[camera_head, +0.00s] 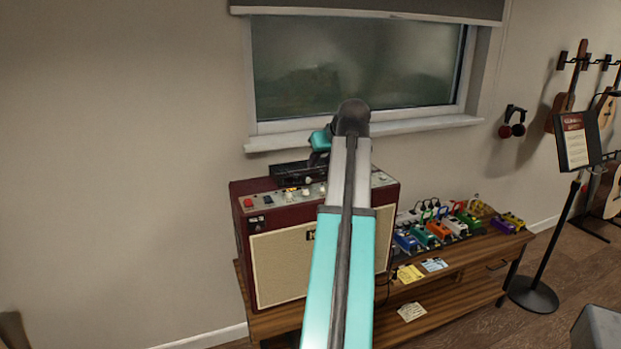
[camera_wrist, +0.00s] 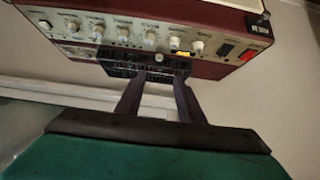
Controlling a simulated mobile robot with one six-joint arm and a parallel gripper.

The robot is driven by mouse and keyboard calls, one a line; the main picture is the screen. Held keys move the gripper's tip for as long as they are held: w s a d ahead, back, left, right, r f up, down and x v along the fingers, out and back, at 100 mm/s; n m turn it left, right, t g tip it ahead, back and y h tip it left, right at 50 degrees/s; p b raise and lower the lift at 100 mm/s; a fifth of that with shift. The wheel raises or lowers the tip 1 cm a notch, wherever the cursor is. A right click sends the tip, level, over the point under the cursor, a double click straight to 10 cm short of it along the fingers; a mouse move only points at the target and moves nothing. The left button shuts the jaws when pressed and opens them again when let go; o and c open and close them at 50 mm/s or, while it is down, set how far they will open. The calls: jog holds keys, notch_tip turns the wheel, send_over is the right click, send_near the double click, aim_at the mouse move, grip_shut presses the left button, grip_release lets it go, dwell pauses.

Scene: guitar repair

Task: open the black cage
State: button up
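A low black box (camera_head: 289,175) sits on top of the dark red amplifier (camera_head: 240,222), toward its back. It is the only thing I see that could be the black cage; I cannot tell any door or lid on it. In the wrist view the dark slotted front of the black box (camera_wrist: 150,57) shows beyond and between my fingertips. My gripper (camera_head: 316,160) is over the right end of the box, partly hidden by my arm. In the wrist view my gripper (camera_wrist: 159,78) has its two dark fingers apart with nothing between them. Contact with the box cannot be told.
The amplifier's knobs (camera_wrist: 122,34) lie in front of the box. The window sill (camera_head: 420,124) and wall are close behind. Coloured pedals (camera_head: 432,232) stand to the right on the wooden bench (camera_head: 470,252). A music stand (camera_head: 560,235) is farther right.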

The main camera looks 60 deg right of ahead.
aim_at(308, 178)
jog(key=p+x, duration=0.1)
jog(key=x, duration=1.2)
jog(key=shift+w+d+f, duration=0.15)
jog(key=shift+d+f, duration=0.05)
jog(key=shift+d, duration=0.05)
